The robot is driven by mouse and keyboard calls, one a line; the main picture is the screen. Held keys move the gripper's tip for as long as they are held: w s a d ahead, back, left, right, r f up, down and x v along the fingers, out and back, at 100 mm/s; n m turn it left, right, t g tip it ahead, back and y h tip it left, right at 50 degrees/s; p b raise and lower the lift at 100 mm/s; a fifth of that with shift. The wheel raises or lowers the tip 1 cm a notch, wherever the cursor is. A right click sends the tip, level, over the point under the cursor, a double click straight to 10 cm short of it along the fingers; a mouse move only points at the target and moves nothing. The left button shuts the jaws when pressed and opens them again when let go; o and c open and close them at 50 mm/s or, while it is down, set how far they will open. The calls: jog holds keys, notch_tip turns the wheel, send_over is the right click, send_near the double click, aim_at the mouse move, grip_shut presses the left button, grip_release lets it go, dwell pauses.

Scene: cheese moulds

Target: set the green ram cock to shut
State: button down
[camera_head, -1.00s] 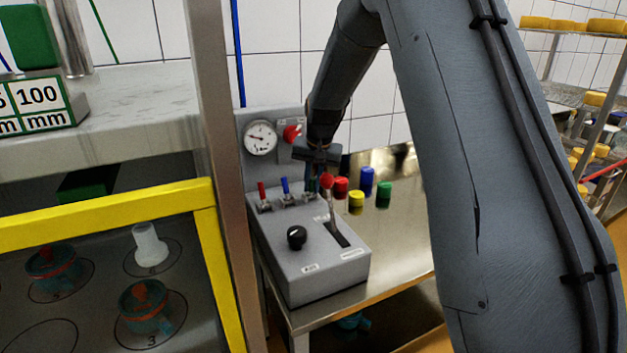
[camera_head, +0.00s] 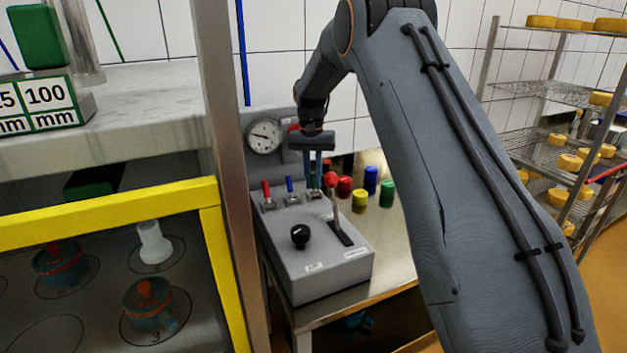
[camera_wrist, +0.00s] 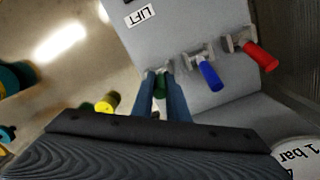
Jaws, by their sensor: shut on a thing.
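The green cock (camera_wrist: 161,82) shows in the wrist view between my two fingertips, with its mount on the grey panel just beyond. My gripper (camera_wrist: 162,88) is shut on it. In the head view my gripper (camera_head: 315,186) points down at the right end of the row of cocks, and its fingers hide most of the green handle. The blue cock (camera_head: 289,187) and the red cock (camera_head: 266,191) stand to its left with handles up. They also show in the wrist view, the blue (camera_wrist: 209,75) nearer and the red (camera_wrist: 260,55) farther.
A lever with a red knob (camera_head: 332,181) stands close right of my fingers. The grey control box (camera_head: 325,285) also carries a black knob (camera_head: 300,235). A gauge (camera_head: 264,136) is behind. Coloured cylinders, such as the yellow one (camera_head: 360,201), stand right. A post (camera_head: 229,200) stands left.

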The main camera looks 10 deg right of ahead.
jog(key=c, duration=1.7)
grip_release()
jog(key=shift+w+a+r+b, duration=0.1)
jog(key=shift+r+b, duration=0.55)
jog(key=shift+r, duration=1.3)
jog(key=shift+w+r+b, duration=0.1)
jog(key=shift+r+b, duration=0.55)
jog(key=shift+r, duration=1.3)
